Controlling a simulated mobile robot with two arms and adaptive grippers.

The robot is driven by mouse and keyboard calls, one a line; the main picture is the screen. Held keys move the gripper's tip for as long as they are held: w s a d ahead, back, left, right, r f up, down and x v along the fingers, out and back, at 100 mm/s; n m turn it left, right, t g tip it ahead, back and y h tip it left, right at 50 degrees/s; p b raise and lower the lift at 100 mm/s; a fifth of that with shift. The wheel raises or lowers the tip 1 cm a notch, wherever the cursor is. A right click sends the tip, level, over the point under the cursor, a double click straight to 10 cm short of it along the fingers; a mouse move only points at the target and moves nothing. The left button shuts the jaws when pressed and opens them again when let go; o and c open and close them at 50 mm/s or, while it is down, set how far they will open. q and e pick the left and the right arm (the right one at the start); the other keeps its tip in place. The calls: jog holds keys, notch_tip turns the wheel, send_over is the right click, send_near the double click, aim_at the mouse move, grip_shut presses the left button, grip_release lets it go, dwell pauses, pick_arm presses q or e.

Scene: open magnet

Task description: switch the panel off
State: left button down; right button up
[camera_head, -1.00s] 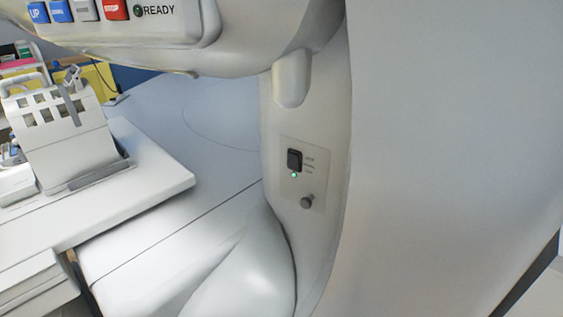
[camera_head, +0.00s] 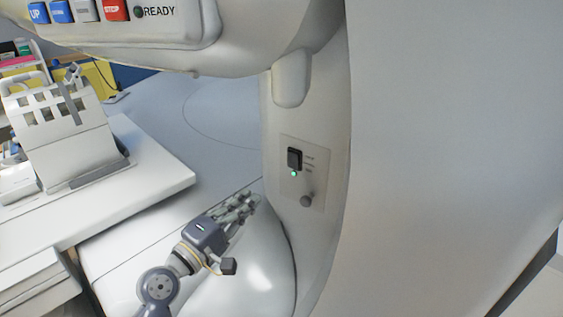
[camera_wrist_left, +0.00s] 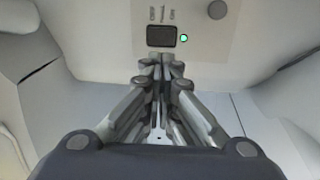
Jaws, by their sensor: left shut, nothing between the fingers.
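The panel (camera_head: 318,180) is a small plate on the white column of the magnet, right of centre in the head view. It carries a black rocker switch (camera_head: 294,159), a lit green light (camera_head: 293,174) just below it and a grey round knob (camera_head: 306,200) lower down. My left gripper (camera_head: 254,199) is shut and empty, left of the panel and apart from it in the head view. In the left wrist view the black switch (camera_wrist_left: 161,36) and the green light (camera_wrist_left: 184,38) are just beyond the shut fingertips (camera_wrist_left: 157,62). My right gripper is not in view.
The magnet's overhanging housing has blue and red buttons (camera_head: 113,10) and a round READY indicator (camera_head: 138,12). A large white wall (camera_head: 450,130) fills the right. A white table (camera_head: 150,175) with a slotted white coil-like piece (camera_head: 65,135) stands at the left.

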aim_at(288, 155)
pick_arm(q)
jog(key=shift+w+a+r, duration=0.15)
jog(key=shift+r, duration=0.25)
jog(key=p+x, duration=0.2)
jog(key=x, duration=1.2)
jog(key=shift+r+p, duration=0.1)
jog(key=shift+p, duration=0.3)
jog(key=shift+w+r+p, duration=0.15)
jog(key=shift+r+p, duration=0.25)
jog(key=shift+p, duration=0.75)
jog(key=shift+f, duration=0.3)
